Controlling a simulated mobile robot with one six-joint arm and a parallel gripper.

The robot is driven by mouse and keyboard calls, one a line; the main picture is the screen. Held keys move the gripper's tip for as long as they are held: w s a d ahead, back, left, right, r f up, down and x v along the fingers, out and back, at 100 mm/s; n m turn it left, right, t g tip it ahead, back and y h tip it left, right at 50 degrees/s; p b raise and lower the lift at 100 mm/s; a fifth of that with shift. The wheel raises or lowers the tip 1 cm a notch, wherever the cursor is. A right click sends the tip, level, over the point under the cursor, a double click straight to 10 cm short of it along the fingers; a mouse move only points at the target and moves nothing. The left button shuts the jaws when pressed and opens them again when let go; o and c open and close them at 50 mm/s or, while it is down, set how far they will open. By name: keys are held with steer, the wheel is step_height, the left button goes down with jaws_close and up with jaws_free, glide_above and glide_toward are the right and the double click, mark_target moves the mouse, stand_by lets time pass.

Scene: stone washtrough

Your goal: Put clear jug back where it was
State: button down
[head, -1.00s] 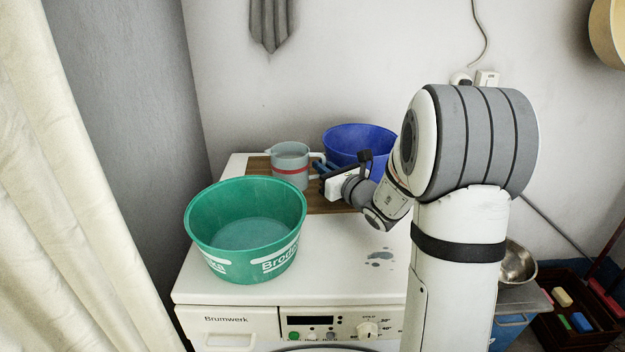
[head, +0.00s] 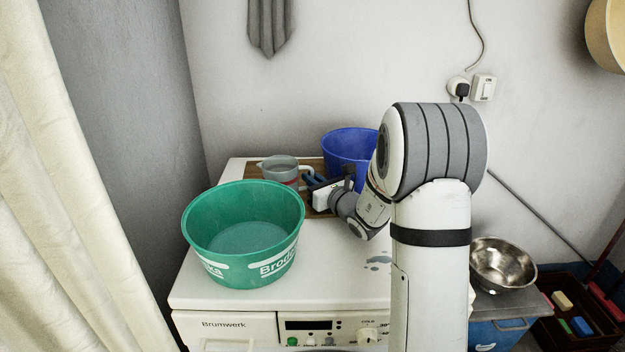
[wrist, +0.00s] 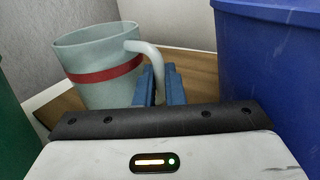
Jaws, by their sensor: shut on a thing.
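The clear jug (head: 279,169), greyish and see-through with a red band, is upright at the back of the washing machine, over the wooden board (head: 318,200). The green tub's rim hides its lower part in the head view. My gripper (head: 309,182) reaches in from the right and is shut on the jug's handle. In the wrist view the jug (wrist: 100,68) is at upper left, its handle (wrist: 150,55) running down between the blue fingers (wrist: 160,85). The gripper body hides the jug's base, so I cannot tell whether it touches the board.
A green tub (head: 245,240) stands in front of the jug on the washing machine (head: 335,275). A blue tub (head: 345,150) stands close behind and right of my gripper. A steel bowl (head: 503,265) is at the right.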

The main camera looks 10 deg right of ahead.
steer(key=c, duration=1.5)
jaws_free()
steer(key=shift+r, duration=0.15)
steer(key=v, duration=1.1)
steer(key=shift+s+d, duration=0.25)
steer(key=shift+s, duration=0.25)
